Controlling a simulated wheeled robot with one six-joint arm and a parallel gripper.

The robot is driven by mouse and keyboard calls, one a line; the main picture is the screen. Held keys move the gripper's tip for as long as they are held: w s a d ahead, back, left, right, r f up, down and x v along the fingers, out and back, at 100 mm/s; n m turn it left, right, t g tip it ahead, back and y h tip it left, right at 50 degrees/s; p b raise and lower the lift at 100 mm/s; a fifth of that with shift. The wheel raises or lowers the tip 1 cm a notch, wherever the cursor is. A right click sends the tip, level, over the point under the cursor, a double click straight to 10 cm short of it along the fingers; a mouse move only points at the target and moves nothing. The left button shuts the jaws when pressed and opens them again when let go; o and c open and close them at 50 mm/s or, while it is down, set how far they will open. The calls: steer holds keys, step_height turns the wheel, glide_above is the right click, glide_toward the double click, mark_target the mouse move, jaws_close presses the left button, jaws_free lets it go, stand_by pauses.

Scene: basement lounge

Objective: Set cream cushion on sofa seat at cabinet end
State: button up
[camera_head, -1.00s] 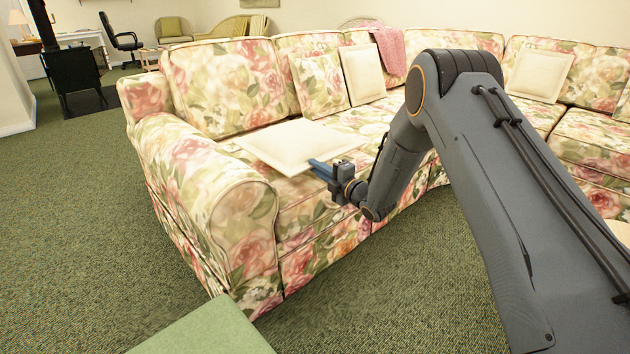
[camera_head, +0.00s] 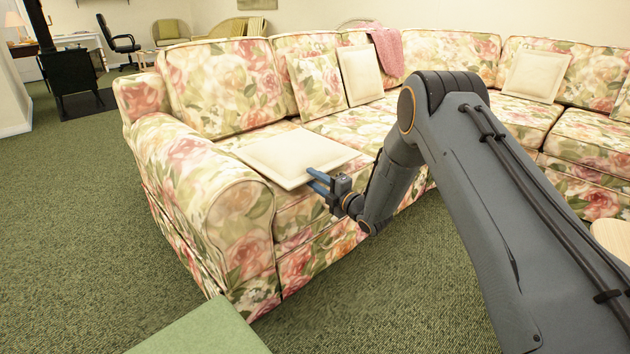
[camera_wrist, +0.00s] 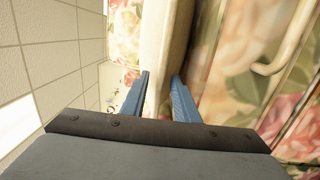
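A flat cream cushion (camera_head: 285,153) lies on the floral sofa's seat (camera_head: 225,143) at its left end, beside the rolled left arm (camera_head: 195,185). My gripper (camera_head: 312,180) is at the cushion's front right edge, with its blue fingers spread apart. In the wrist view, the fingers (camera_wrist: 159,80) stand open, with the pale cushion edge (camera_wrist: 165,40) just beyond and between the tips. Whether a finger still touches the cushion cannot be told.
Other cream cushions lean on the backrest, one in the middle (camera_head: 361,75) and one at right (camera_head: 537,76). A pink throw (camera_head: 387,50) hangs over the backrest. A dark cabinet-like box (camera_head: 72,72) stands back left. Green carpet (camera_head: 75,215) is clear left of the sofa.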

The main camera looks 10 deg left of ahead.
steer(key=p+v, duration=0.3)
steer(key=v, duration=0.9)
steer(key=s+a+r+m+g+h, duration=0.3)
steer(key=s+a+r+m+h, duration=0.1)
steer(key=s+r+m+h, duration=0.45)
steer(key=s+d+r+m+g+h, duration=0.1)
steer(key=s+d+m+g, duration=0.1)
steer(key=s, duration=1)
steer(key=s+d+r+m+g+h, duration=0.1)
steer(key=s+m, duration=0.5)
steer(key=s, duration=0.6)
steer(key=s+d+r+m+g+h, duration=0.1)
steer(key=s+d+m+g, duration=0.3)
steer(key=s, duration=0.9)
steer(key=shift+d+r+g+h, duration=0.25)
steer(key=shift+d+g+h, duration=0.5)
steer(key=shift+g, duration=0.15)
steer(key=shift+m, duration=0.25)
